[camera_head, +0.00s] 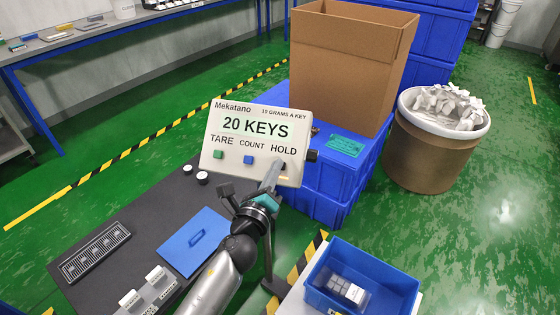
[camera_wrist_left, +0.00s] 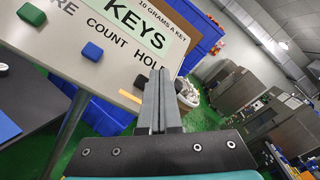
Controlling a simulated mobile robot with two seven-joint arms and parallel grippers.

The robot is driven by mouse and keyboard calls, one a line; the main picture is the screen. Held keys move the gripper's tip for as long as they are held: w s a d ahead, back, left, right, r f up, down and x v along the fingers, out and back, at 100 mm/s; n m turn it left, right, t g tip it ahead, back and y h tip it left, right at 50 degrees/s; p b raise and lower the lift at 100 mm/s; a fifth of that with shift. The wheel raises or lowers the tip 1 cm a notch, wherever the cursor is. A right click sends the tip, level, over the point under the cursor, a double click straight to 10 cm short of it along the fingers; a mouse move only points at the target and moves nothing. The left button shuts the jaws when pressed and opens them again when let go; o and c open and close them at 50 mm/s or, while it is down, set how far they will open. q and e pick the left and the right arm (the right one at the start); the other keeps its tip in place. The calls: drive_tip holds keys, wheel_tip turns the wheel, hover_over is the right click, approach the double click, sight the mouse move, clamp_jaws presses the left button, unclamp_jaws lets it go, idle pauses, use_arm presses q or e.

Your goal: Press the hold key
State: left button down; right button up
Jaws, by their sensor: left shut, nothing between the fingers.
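The tilted white panel (camera_head: 228,168) reads "20 KEYS" with TARE, COUNT and HOLD labels below. The green key (camera_head: 218,154) sits under TARE and the blue key (camera_head: 247,160) under COUNT. The hold key is hidden behind my left gripper (camera_head: 274,168), whose fingertips are at the panel just under HOLD. In the left wrist view the shut, empty fingers (camera_wrist_left: 160,80) cover the end of the HOLD label; the green key (camera_wrist_left: 31,14) and blue key (camera_wrist_left: 92,51) show at left. I cannot tell whether the fingertips touch the hold key. My right gripper is not in view.
A cardboard box (camera_head: 345,55) stands on blue crates (camera_head: 345,180) behind the panel. A brown drum (camera_head: 425,160) with a white-lined top stands at right. A blue tray (camera_head: 385,290) holds a bag of small grey pieces. A blue lid (camera_head: 190,250) lies on the dark surface at left.

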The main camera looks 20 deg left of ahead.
use_arm(q)
drive_tip(key=shift+s+r+p, duration=0.7)
drive_tip(key=shift+s+r, duration=0.3)
